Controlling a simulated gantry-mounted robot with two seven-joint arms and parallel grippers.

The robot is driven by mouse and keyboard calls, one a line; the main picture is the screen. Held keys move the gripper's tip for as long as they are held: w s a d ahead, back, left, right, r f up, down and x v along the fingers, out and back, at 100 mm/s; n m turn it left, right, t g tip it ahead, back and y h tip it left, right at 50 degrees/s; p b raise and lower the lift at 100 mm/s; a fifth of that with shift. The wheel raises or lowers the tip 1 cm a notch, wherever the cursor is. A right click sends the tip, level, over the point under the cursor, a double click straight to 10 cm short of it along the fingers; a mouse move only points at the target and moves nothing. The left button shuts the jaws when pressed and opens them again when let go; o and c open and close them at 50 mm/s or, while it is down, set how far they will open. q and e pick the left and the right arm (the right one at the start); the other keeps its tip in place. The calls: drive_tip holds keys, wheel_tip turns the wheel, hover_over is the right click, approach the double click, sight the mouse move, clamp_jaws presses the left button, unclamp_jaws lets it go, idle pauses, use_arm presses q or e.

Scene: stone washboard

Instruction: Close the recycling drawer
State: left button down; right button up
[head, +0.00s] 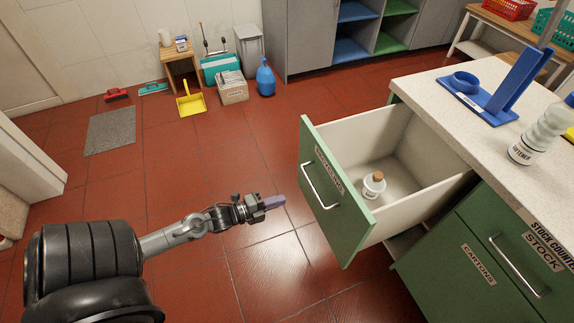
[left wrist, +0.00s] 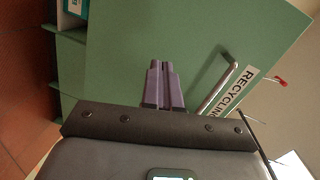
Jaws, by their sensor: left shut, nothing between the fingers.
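The recycling drawer (head: 335,205) is pulled well out of the green counter in the head view. It has a green front with a metal bar handle (head: 320,185) and a label. A small white jar with a brown lid (head: 374,184) stands inside it. My left gripper (head: 274,202) is shut and empty, to the left of the drawer front and apart from it in the head view. In the left wrist view the shut purple fingers (left wrist: 162,86) point at the green front (left wrist: 130,60), beside the handle (left wrist: 217,83) and the RECYCLING label. My right gripper is not in view.
The counter top (head: 440,98) holds a blue stand (head: 490,95) and a white bottle (head: 540,132). A closed cartons drawer (head: 478,262) is at the lower right. A yellow dustpan (head: 190,103), boxes and a grey mat (head: 110,130) are farther back. Red floor tiles are clear around my left arm.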

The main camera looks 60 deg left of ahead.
use_arm(q)
drive_tip(key=s+a+r+m+t+h, duration=0.1)
drive_tip(key=s+a+r+m, duration=0.1)
drive_tip(key=s+a+r, duration=0.15)
drive_tip(key=b, duration=0.4)
approach(311, 173)
drive_tip(key=shift+m+t+h, duration=0.3)
drive_tip(key=shift+m, duration=0.1)
drive_tip(key=w, duration=0.4)
drive_tip(key=w+d, duration=0.1)
drive_tip(key=w, duration=0.1)
drive_tip(key=shift+w+f, duration=0.1)
drive_tip(key=shift+f, duration=0.15)
drive_tip(key=shift+w+d, duration=0.15)
drive_tip(key=shift+w, duration=0.15)
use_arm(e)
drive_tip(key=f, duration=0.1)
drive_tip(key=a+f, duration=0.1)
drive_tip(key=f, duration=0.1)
use_arm(q)
drive_tip(key=shift+w, duration=0.1)
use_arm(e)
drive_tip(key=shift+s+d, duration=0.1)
